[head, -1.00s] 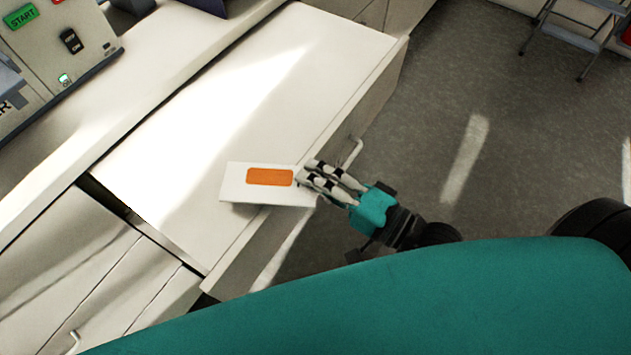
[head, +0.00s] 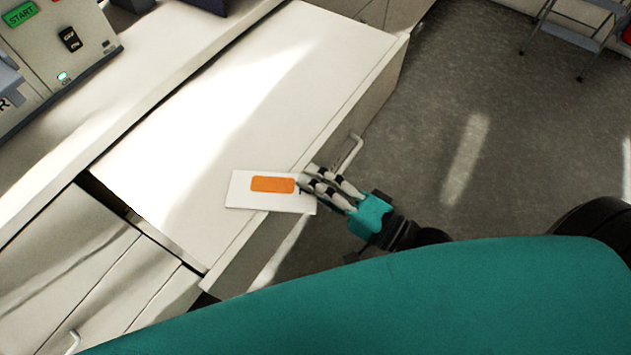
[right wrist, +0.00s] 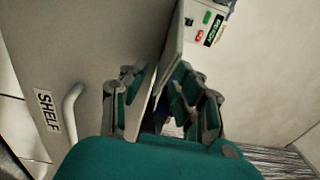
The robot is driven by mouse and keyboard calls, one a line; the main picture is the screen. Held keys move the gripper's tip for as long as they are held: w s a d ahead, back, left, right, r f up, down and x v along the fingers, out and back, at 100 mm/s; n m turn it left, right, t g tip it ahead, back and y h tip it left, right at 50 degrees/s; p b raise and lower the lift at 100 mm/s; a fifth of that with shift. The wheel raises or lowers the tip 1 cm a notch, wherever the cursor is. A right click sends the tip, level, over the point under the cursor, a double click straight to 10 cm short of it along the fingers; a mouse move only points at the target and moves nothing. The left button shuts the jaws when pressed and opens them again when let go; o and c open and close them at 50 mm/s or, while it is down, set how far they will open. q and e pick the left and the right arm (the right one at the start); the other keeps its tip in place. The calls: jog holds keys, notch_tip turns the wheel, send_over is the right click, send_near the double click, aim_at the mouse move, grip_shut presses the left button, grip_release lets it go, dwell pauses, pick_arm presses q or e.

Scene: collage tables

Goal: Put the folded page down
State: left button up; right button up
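The folded page (head: 241,190) is a flat white piece with an orange rectangle on it. In the head view it is level over the front edge of the pull-out shelf (head: 215,120), with its right end past that edge. My right gripper (head: 306,181) is shut on the page's right end. I cannot tell whether the page touches the shelf. In the right wrist view the fingers (right wrist: 160,105) stand close around a thin edge, and the page's face is hidden. My left gripper is not in view.
A handle (head: 350,153) sticks out from the shelf front, close to my right gripper. A control panel with a START button (head: 20,14) is at upper left. Most of the shelf top is bare. A step ladder (head: 575,35) stands on the floor at upper right.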

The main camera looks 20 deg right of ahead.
jog(key=shift+r, duration=0.1)
jog(key=v, duration=1.2)
jog(key=shift+b, duration=0.45)
